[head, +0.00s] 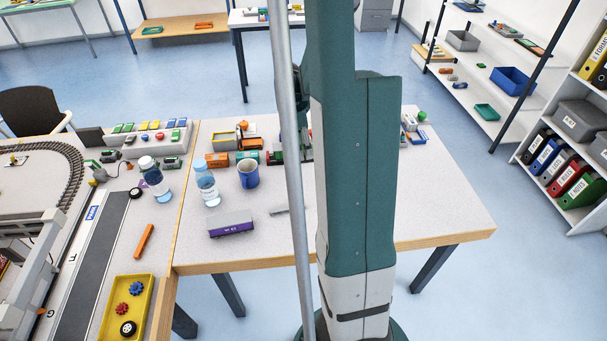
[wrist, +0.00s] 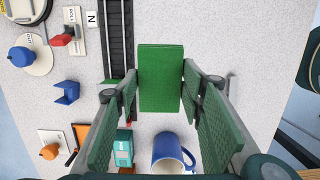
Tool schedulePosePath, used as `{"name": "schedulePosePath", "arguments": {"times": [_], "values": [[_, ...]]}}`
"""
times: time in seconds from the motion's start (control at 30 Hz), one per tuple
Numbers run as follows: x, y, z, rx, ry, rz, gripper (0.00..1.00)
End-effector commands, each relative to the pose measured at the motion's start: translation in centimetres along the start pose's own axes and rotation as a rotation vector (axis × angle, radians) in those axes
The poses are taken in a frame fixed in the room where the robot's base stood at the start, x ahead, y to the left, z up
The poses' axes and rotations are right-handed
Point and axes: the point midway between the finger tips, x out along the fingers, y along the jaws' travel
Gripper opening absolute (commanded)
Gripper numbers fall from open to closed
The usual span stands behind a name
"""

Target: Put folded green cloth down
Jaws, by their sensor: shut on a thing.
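The folded green cloth (wrist: 161,66) is a flat green block in the middle of the wrist view. My gripper (wrist: 160,88) is shut on it, with one green-padded finger along each side. The light speckled table top (wrist: 245,65) lies beneath; I cannot tell how high the cloth is above it. In the head view my own column covers the middle of the table, and neither the gripper nor the cloth shows there.
A blue mug (wrist: 172,152) and a teal block (wrist: 123,150) stand close below the cloth in the wrist view. A dark track piece (wrist: 116,40) lies left of it. A purple wagon (head: 231,228) sits near the table's front.

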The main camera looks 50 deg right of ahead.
Motion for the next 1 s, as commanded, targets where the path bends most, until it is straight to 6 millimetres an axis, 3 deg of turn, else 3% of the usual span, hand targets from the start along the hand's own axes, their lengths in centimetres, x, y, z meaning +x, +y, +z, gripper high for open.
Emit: {"name": "schedulePosePath", "arguments": {"times": [0.57, 1.0], "values": [[0.9, 0.0, -0.1, 0.0, 0.0, 0.0, 0.31], [6.0, 0.0, -0.9, 0.0, 0.0, 0.0, 0.31]]}}
